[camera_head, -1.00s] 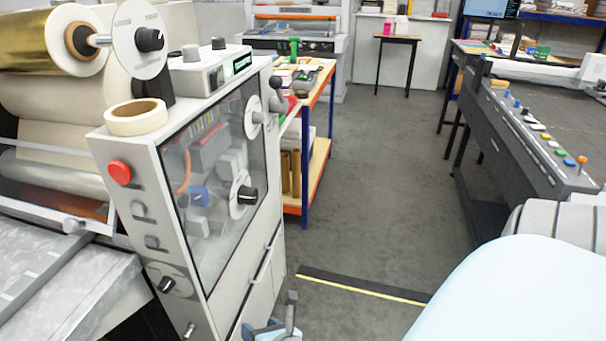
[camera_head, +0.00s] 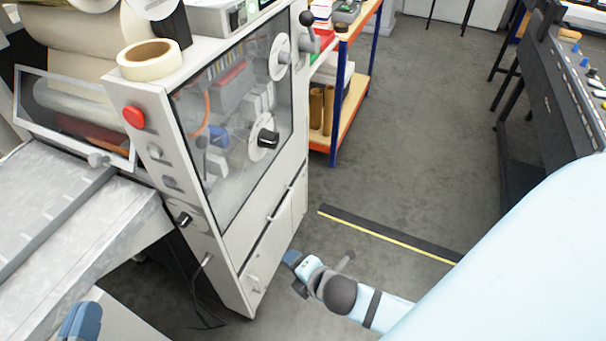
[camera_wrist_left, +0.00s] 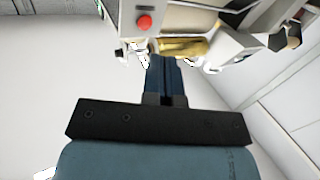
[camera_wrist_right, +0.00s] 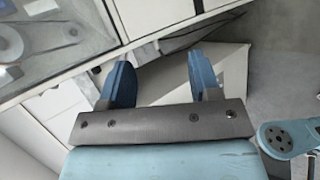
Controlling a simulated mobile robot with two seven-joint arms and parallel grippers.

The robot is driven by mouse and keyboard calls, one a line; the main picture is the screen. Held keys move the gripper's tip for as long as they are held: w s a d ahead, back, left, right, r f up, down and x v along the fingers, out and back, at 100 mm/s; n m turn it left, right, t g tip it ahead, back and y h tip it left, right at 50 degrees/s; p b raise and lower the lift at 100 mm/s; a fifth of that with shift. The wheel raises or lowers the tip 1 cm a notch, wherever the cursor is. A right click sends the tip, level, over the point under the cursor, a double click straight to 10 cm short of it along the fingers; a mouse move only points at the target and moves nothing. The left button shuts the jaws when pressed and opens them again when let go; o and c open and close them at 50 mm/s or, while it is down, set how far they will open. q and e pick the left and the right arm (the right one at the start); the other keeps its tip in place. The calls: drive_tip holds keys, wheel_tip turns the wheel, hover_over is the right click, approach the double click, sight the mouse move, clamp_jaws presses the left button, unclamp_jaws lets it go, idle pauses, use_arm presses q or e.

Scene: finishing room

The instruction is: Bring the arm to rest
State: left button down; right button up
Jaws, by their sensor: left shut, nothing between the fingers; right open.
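My right gripper (camera_head: 294,266) shows in the head view at the lower middle, in front of the laminating machine's lower doors. Its arm comes in from the right. In the right wrist view its two blue fingers (camera_wrist_right: 160,82) stand apart with nothing between them. My left gripper (camera_head: 80,322) shows only as blue fingertips at the lower left edge of the head view, below the machine's metal feed table. In the left wrist view its fingers (camera_wrist_left: 163,78) are together and hold nothing. Most of the left arm is out of the head view.
The laminating machine (camera_head: 222,240) fills the left, with a red button (camera_head: 133,117) and a tape roll (camera_head: 150,59) on top. A blue-and-orange shelf (camera_head: 335,143) stands behind it. A dark console (camera_head: 550,95) is at right. Grey floor (camera_head: 420,130) lies clear between.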

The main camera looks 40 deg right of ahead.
idle(0.5)
use_arm(q)
drive_tip(key=s+a+f+n+g+y+p, duration=0.1)
drive_tip(key=s+a+f+g+y+p, duration=0.1)
drive_tip(key=f, duration=1)
drive_tip(key=s+a+f+n+g+y+p, duration=0.1)
drive_tip(key=s+a+f+y+p, duration=0.2)
drive_tip(key=f, duration=0.9)
drive_tip(key=a+y+p, duration=0.1)
drive_tip(key=a, duration=0.2)
drive_tip(key=shift+s+f+g+p, duration=0.15)
drive_tip(key=shift+g+p, duration=0.25)
use_arm(e)
drive_tip(key=s+a+r+m+y, duration=0.1)
drive_tip(key=s+m, duration=0.2)
drive_tip(key=m, duration=0.5)
drive_tip(key=s+a+r+m+y, duration=0.1)
drive_tip(key=s+a+r+m, duration=0.1)
drive_tip(key=m, duration=0.7)
drive_tip(key=shift+s+r, duration=0.25)
drive_tip(key=shift+s, duration=0.15)
